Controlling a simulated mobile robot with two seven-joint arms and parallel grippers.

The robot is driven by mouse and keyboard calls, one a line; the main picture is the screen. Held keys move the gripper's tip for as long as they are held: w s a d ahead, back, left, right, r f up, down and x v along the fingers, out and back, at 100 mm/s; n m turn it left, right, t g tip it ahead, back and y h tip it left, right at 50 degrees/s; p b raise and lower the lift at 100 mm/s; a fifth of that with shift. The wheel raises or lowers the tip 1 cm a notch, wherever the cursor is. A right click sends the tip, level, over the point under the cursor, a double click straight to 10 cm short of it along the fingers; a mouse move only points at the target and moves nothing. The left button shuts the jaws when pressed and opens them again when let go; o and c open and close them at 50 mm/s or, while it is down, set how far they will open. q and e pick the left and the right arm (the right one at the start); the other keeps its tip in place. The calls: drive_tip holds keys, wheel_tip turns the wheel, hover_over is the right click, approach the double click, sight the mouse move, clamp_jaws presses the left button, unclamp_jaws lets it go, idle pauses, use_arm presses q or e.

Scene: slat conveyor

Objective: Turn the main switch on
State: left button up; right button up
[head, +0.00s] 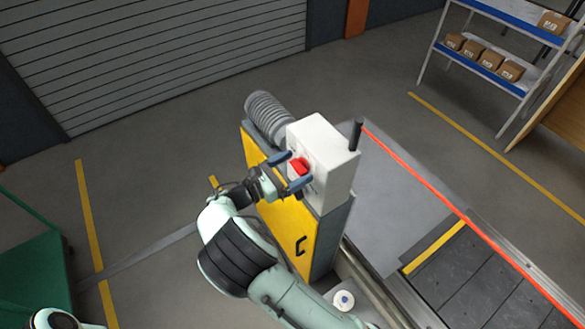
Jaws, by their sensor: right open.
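The main switch (298,166) is a red knob on the face of a white box (325,143), which sits on top of a yellow cabinet (290,226). My right gripper (295,170) is at the switch, with its blue-grey fingers apart, one above left and one below right of the red knob. Whether the fingers touch the knob cannot be told. Part of the switch is hidden by the gripper. My left gripper is not in view.
A shelf with brown boxes (483,57) is at the upper right. A green object (35,270) stands at the left. Open floor lies between.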

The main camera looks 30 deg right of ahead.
drive_tip(key=c, duration=1.1)
drive_tip(key=shift+o, duration=0.2)
